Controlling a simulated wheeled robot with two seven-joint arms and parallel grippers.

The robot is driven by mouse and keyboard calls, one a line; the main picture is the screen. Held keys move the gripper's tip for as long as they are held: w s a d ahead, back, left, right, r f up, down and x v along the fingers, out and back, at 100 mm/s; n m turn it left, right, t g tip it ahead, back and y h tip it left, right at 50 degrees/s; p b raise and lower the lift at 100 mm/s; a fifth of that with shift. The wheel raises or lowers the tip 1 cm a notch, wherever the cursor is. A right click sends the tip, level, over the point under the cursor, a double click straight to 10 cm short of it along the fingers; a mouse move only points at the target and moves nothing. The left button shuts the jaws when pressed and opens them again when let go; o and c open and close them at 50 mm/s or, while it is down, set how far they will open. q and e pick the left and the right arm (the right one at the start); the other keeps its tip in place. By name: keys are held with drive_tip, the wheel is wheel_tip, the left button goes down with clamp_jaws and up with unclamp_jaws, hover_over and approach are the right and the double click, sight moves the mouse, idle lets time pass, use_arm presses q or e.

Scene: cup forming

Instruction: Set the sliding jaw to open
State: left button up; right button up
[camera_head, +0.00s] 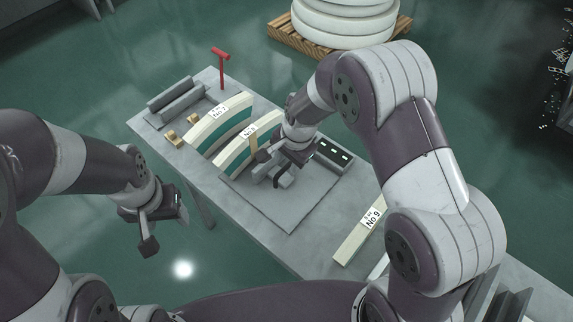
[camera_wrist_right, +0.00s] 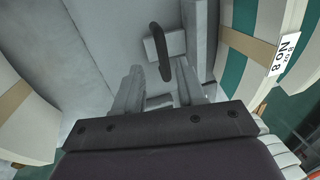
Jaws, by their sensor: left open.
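My right gripper (camera_head: 281,176) is low over the grey plate on the table, beside the curved piece marked No 8 (camera_head: 234,158). In the right wrist view its two fingers (camera_wrist_right: 158,84) stand apart, with a pale grey block between or just beneath them. A dark elongated handle (camera_wrist_right: 160,50) on a light grey block lies at the fingertips; whether the fingers touch it is unclear. I cannot make out for certain which part is the sliding jaw or how it is set. My left gripper (camera_head: 152,222) is open and empty, off the table's left edge.
Another curved piece (camera_head: 212,120) stands behind No 8. A grey channel-shaped fixture (camera_head: 175,102) and small tan blocks are at the table's far left. A red post (camera_head: 221,66) rises at the back. A No 9 strip (camera_head: 362,232) lies at the right, near my arm. A dark panel (camera_head: 333,154) sits behind my right gripper.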

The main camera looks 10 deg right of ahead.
wheel_tip(320, 180, up, 10)
drive_tip(key=s+d, duration=0.1)
drive_tip(key=shift+s+d+f, duration=0.2)
drive_tip(key=shift+s+f, duration=0.05)
drive_tip(key=shift+s, duration=0.05)
drive_tip(key=s+d+n, duration=0.4)
drive_tip(key=s+n, duration=0.1)
drive_tip(key=s, duration=0.2)
drive_tip(key=s+d+f+n+h, duration=0.1)
drive_tip(key=s+d+n, duration=0.4)
drive_tip(key=s, duration=0.2)
drive_tip(key=shift+f, duration=0.3)
